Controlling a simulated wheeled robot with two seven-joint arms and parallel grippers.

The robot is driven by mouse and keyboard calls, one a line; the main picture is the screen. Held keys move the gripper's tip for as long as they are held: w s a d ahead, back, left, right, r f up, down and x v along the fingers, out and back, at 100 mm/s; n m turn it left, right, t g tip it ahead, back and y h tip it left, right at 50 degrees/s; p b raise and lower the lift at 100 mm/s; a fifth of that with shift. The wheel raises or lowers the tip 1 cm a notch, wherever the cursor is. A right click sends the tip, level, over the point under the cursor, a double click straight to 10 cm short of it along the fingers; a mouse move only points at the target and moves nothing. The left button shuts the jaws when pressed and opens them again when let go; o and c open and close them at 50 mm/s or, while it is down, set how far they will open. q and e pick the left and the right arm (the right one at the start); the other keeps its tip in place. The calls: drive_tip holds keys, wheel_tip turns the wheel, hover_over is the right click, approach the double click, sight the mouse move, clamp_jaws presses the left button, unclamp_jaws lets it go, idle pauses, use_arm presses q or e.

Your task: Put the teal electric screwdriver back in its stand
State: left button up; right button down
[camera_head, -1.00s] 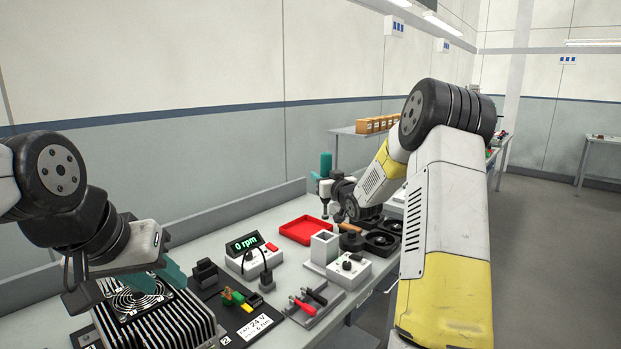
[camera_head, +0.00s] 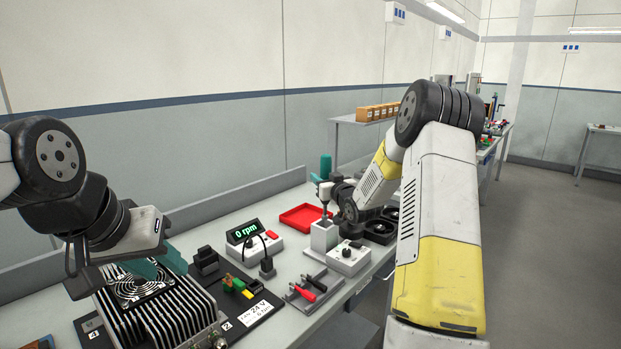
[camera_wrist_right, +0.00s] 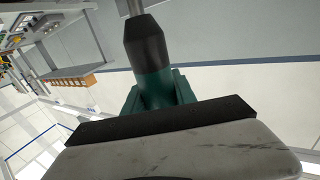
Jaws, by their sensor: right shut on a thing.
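The teal electric screwdriver (camera_head: 326,166) is upright in my right gripper (camera_head: 331,188), which is shut on it. Its dark collar and steel shaft point down over the grey square-tube stand (camera_head: 323,239). The shaft's lower end meets the stand's mouth in the picture; I cannot tell whether it is inside. In the right wrist view, the screwdriver's teal body and black nose (camera_wrist_right: 147,45) sit between the fingers, with the tip out of frame. My left gripper (camera_head: 155,266) has its teal fingers apart, seemingly empty, above the finned heatsink with a fan (camera_head: 165,315).
A red tray (camera_head: 300,217) lies behind the stand. A grey knob box (camera_head: 349,258) and black fans (camera_head: 380,230) are close on its right. An rpm display unit (camera_head: 254,240), cables and red-handled tools (camera_head: 307,291) lie to its left and front.

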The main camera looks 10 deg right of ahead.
sight(325, 213)
idle(0.4)
drive_tip(key=shift+f, duration=5.85)
drive_tip(key=c, duration=0.9)
unclamp_jaws()
drive_tip(key=shift+s+d+f, duration=0.1)
drive_tip(key=v, duration=0.7)
drive_tip(key=shift+s, duration=0.35)
